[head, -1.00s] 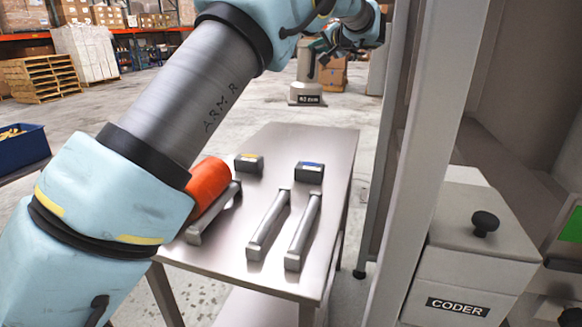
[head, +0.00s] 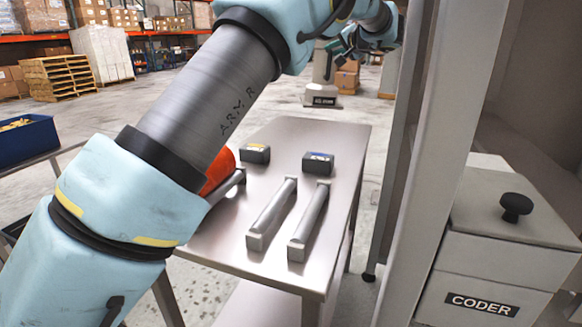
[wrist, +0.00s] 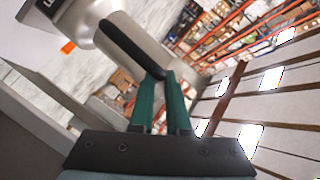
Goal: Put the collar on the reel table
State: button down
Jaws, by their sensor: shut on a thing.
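The reel table (head: 303,276) is a bare metal table in the middle of the head view. An orange roll (head: 217,175) lies on its left, mostly hidden behind my arm. My gripper (wrist: 163,80) shows in the wrist view with its green fingers close together at the end of a black bar.
A grey upright post (head: 425,150) and a coder cabinet (head: 495,245) stand at the right. A blue bin (head: 28,143) stands at the left. The table's right strip is clear.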

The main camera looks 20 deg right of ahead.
aim_at(327, 96)
jog(key=shift+n, duration=0.3)
notch_tip(327, 96, down, 14)
jog(key=p, duration=0.4)
jog(key=shift+r+p, duration=0.2)
jog(key=shift+p, duration=0.15)
jog(key=shift+f, duration=0.1)
jog(key=c, duration=1.3)
grip_release()
jog(key=shift+f+b, duration=0.1)
jog(key=shift+b, duration=0.2)
jog(key=o, duration=0.4)
jog(key=shift+s, duration=0.1)
jog(key=shift+r, duration=0.2)
